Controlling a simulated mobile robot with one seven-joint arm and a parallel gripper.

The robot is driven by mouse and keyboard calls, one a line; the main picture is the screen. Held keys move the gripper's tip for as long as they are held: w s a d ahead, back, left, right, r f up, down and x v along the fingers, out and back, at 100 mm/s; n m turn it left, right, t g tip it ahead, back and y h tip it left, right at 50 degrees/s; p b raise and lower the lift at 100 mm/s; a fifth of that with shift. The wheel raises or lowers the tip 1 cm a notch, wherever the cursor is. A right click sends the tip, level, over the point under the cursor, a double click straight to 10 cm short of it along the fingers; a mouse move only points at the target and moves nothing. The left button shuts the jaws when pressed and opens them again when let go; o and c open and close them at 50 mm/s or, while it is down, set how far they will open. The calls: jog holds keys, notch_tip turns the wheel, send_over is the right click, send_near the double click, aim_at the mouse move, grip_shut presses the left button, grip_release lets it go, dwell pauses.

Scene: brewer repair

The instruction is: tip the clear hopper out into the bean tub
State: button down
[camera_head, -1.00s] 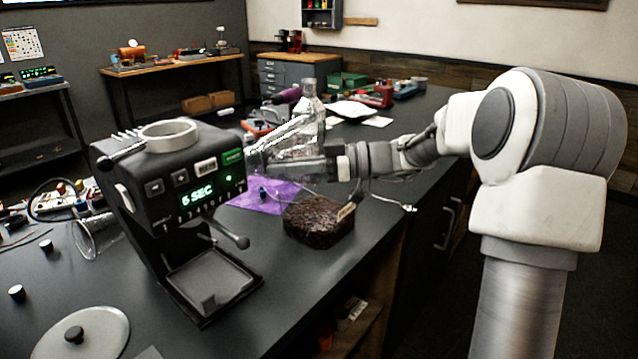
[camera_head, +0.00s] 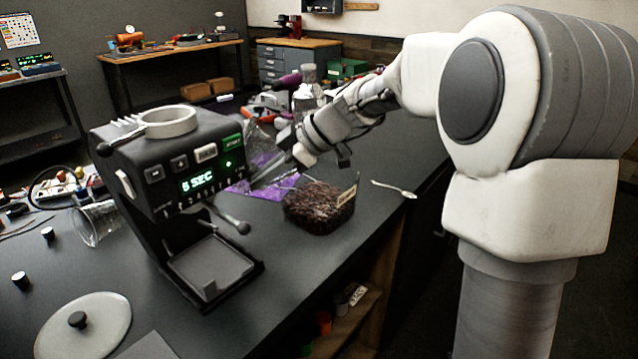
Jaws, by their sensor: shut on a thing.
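The clear hopper (camera_head: 262,140) is see-through and hard to make out. It shows tilted between the brewer's right side and my gripper (camera_head: 299,153), above the purple mat. My gripper is shut on it. Its lower edge and mouth are too faint to tell. The bean tub (camera_head: 318,222) stands on the counter, in front of and below my gripper. It is filled with dark brown beans and has a small pale label at its right rim. I cannot tell whether any beans are left in the hopper.
The black brewer (camera_head: 185,175) with a lit display stands left of the tub. A purple mat (camera_head: 240,187) lies behind the tub, and a spoon (camera_head: 395,188) lies to its right. A clear bottle (camera_head: 308,85) stands behind my gripper. A round lid (camera_head: 85,330) lies front left.

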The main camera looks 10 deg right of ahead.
jog(key=shift+a+h+p, duration=0.35)
jog(key=shift+h, duration=0.55)
jog(key=a+r+h+p, duration=0.2)
jog(key=r+h+p, duration=0.1)
jog(key=r+p, duration=0.7)
jog(key=a+r+n+h+p, duration=0.1)
jog(key=r+h+p, duration=0.3)
jog(key=r+p, duration=0.6)
jog(key=shift+s+a+r, duration=0.2)
jog(key=shift+a+r, duration=0.2)
jog(key=shift+r, duration=0.55)
jog(key=shift+p, duration=0.35)
